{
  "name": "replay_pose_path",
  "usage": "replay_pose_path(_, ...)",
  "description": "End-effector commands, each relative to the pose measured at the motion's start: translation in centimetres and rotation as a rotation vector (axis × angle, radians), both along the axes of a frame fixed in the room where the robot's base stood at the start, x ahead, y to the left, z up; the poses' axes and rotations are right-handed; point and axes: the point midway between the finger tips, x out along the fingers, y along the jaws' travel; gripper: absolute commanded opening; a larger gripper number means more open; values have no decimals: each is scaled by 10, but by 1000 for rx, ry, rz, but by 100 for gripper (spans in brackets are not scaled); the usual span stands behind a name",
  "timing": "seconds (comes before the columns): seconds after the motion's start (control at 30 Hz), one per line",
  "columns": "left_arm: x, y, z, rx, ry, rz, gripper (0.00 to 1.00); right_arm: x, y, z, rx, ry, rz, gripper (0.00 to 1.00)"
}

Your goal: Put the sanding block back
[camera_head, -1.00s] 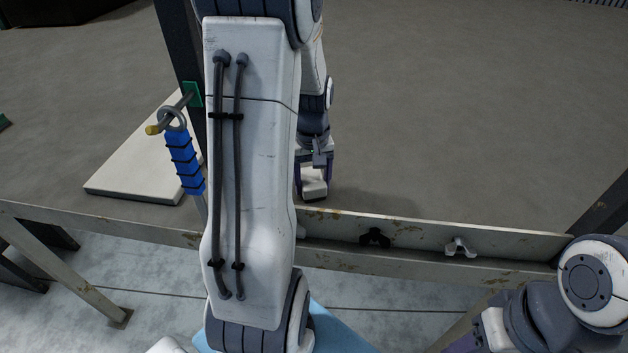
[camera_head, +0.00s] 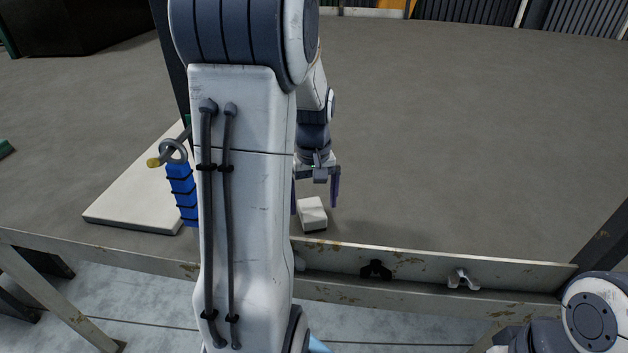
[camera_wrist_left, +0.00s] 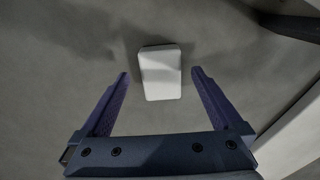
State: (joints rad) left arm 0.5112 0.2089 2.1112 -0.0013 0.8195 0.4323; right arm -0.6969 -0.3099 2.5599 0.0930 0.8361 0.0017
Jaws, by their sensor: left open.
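The sanding block, a small white block with a dark underside (camera_head: 312,214), lies on the grey bench top close to the front edge. It also shows in the left wrist view (camera_wrist_left: 160,73), lying beyond and between the two fingertips. My left gripper (camera_head: 317,203) is open and empty, just above and behind the block, with its purple fingers apart. In the left wrist view my left gripper (camera_wrist_left: 160,82) shows a clear gap to the block on both sides. My right arm shows at the lower right, but its gripper is out of view.
A pale flat board (camera_head: 135,190) lies at the left of the bench. A metal front rail (camera_head: 420,264) carries a black clip (camera_head: 376,269) and a grey clip (camera_head: 463,279). The bench's middle is clear.

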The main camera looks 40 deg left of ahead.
Motion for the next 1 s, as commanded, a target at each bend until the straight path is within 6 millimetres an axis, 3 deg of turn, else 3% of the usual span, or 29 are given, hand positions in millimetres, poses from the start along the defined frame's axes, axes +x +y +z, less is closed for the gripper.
replay_pose_path(0.1, 1, 1, 28, 4, -7, 0, 100, 0, 0, -3, 0, 0, 0, 50)
replay_pose_path(0.3, 1, 1, 64, 3, -5, 0, 100, 0, 0, -5, 0, 0, 0, 50)
replay_pose_path(0.5, 0, 0, 81, 0, 0, 0, 100, 0, 0, -6, 0, 0, 0, 50)
replay_pose_path(0.73, 1, -8, 82, -1, 0, -29, 100, 0, 0, -6, 0, 0, 0, 50)
replay_pose_path(0.87, 6, -56, 78, -6, -10, -198, 100, 0, 0, -6, 0, 0, 0, 50)
replay_pose_path(1.0, -6, -144, 67, -19, -26, -538, 100, 0, 0, -6, 0, 0, 0, 50)
